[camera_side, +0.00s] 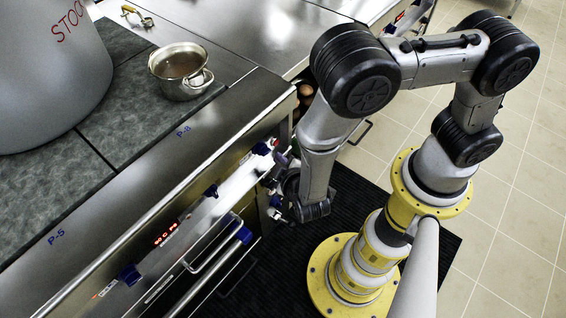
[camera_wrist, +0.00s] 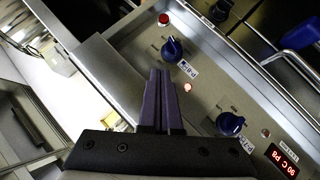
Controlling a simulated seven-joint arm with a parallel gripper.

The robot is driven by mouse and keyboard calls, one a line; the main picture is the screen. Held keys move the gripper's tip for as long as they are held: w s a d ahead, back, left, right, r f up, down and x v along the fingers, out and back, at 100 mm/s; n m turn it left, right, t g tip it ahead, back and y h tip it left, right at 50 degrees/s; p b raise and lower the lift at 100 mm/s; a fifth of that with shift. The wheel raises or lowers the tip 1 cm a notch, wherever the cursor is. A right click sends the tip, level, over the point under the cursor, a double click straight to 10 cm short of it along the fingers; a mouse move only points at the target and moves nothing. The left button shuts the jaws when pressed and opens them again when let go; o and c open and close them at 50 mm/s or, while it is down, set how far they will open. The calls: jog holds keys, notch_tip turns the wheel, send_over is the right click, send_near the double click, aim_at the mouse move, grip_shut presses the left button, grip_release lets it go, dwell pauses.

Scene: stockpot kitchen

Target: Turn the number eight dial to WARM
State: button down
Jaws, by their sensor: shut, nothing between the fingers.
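The oven-front control panel carries two blue dials in the wrist view: an upper dial (camera_wrist: 172,50) just beyond my fingertips and a lower dial (camera_wrist: 231,124) to the right. In the side view, a blue dial (camera_side: 262,148) is near my gripper (camera_side: 281,159), and another dial (camera_side: 211,190) is farther down the panel. My gripper (camera_wrist: 163,73) is shut and empty, its fingertips close to the upper dial. I cannot tell whether they touch it.
A small pot (camera_side: 180,70) stands on the stove top.

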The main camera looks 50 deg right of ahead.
jog(key=shift+v, duration=1.15)
jog(key=c, duration=1.4)
grip_release()
jog(key=shift+s+a+r, duration=0.1)
jog(key=shift+s+r, duration=0.05)
jog(key=shift+r, duration=0.05)
jog(key=o, duration=1.1)
notch_tip(320, 180, up, 11)
jog(key=shift+r, duration=0.2)
jog(key=w+d+t+y, duration=0.1)
jog(key=w+d, duration=0.2)
jog(key=d, duration=0.1)
jog(key=w+d+m+t+y, duration=0.1)
jog(key=w+d, duration=0.3)
jog(key=d, duration=0.1)
jog(key=w+d+m+t+y, duration=0.1)
jog(key=w+d, duration=0.3)
jog(key=d, duration=0.1)
jog(key=shift+d+f+t, duration=0.2)
jog(key=shift+f+t, duration=0.1)
jog(key=shift+f, duration=0.1)
jog(key=s+m+y, duration=0.8)
jog(key=s+y, duration=0.2)
jog(key=s, duration=0.2)
send_near(267, 150)
jog(key=shift+t, duration=0.3)
jog(key=x, duration=0.9)
jog(key=shift+f, duration=0.25)
